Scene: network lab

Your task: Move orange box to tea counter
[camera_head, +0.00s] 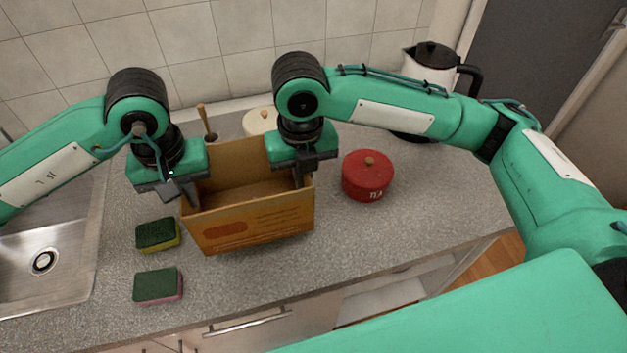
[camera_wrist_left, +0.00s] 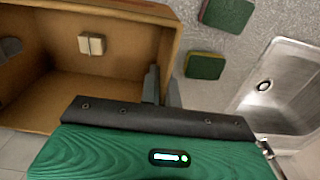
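The orange box (camera_head: 255,223) is an open-topped carton over the grey counter, in front of the tiled wall. Its printed front faces me. My left gripper (camera_head: 180,190) is at the box's left wall, with one finger inside and one outside, closed on the wall. The left wrist view also shows the box (camera_wrist_left: 110,88) and the left fingers (camera_wrist_left: 162,88) on either side of its wall. My right gripper (camera_head: 302,175) is at the box's right wall and appears closed on it. A small pale object (camera_wrist_left: 92,43) shows inside the box. I cannot tell whether the base touches the counter.
A red lidded pot (camera_head: 368,178) stands right of the box. A cream pot (camera_head: 260,122) is behind it, and a kettle (camera_head: 432,68) stands at the back right. Two sponges (camera_head: 157,235) (camera_head: 158,286) lie left, beside the sink (camera_head: 50,265). The counter (camera_head: 400,235) is bare at front right.

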